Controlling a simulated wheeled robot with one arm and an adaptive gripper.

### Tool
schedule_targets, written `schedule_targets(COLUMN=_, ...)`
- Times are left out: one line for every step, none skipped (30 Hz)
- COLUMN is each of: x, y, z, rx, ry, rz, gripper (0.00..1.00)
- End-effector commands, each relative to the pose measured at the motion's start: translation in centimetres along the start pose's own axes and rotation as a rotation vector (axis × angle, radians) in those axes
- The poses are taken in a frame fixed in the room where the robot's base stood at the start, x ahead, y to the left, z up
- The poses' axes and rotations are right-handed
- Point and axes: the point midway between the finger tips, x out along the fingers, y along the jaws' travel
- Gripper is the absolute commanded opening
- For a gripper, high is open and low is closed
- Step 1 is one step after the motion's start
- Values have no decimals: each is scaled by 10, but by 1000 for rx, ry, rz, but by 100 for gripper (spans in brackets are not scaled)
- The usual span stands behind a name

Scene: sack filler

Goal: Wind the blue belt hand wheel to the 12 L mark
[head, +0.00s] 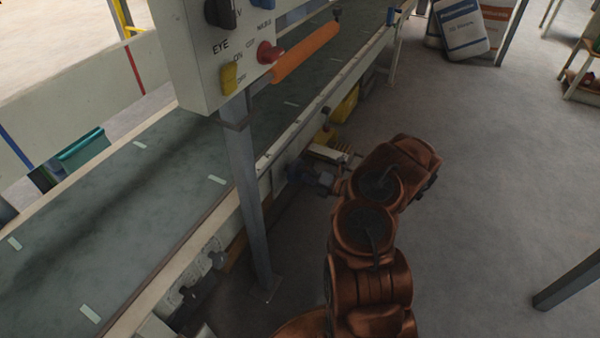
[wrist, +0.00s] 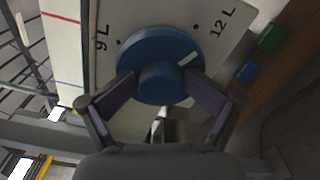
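The blue belt hand wheel (wrist: 130,60) is in the middle of the wrist view, on a pale dial plate (wrist: 105,15). A white line (wrist: 188,59) on the wheel points right and slightly up. The 12 L mark (wrist: 196,26) is a black dot at the upper right, above the white line in the picture. The 9 L mark (wrist: 118,42) is at the left. My gripper (wrist: 160,84) is open, with one finger either side of the wheel's hub; contact cannot be told. In the head view my gripper (head: 318,177) is by the conveyor's side and the wheel is hidden.
The conveyor belt (head: 120,210) runs along the left, with a control box (head: 205,50) on a grey post (head: 250,190) left of my gripper. Green (wrist: 272,38) and blue (wrist: 246,72) blocks lie right of the dial. Open floor (head: 500,180) lies to the right.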

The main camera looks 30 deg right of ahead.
Motion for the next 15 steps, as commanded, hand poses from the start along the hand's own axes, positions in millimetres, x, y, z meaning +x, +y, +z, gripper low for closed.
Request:
schedule_targets(x=0, y=0, z=0, rx=0, ry=0, rz=0, gripper=79)
schedule_targets(x=0, y=0, z=0, rx=0, ry=0, rz=0, gripper=79)
schedule_targets(x=0, y=0, z=0, rx=0, ry=0, rz=0, gripper=79)
schedule_targets(x=0, y=0, z=0, rx=0, ry=0, rz=0, gripper=79)
schedule_targets(x=0, y=0, z=0, rx=0, ry=0, rz=0, gripper=79)
schedule_targets(x=-1, y=0, z=0, rx=0, ry=0, rz=0, gripper=79)
schedule_targets(x=-2, y=0, z=0, rx=0, ry=0, rz=-1, gripper=79)
schedule_targets(x=-3, y=0, z=0, rx=0, ry=0, rz=-1, gripper=79)
schedule_targets(x=-5, y=1, z=1, rx=0, ry=-1, rz=-1, gripper=79)
schedule_targets(x=-7, y=1, z=1, rx=0, ry=-1, rz=-2, gripper=79)
schedule_targets(x=-8, y=1, z=1, rx=0, ry=0, rz=-2, gripper=79)
schedule_targets(x=-11, y=1, z=1, rx=-1, ry=0, rz=-2, gripper=79)
schedule_targets(x=-12, y=1, z=1, rx=-1, ry=0, rz=-2, gripper=79)
schedule_targets(x=-14, y=1, z=1, rx=-1, ry=0, rz=-2, gripper=79)
schedule_targets(x=-16, y=1, z=1, rx=0, ry=0, rz=-2, gripper=79)
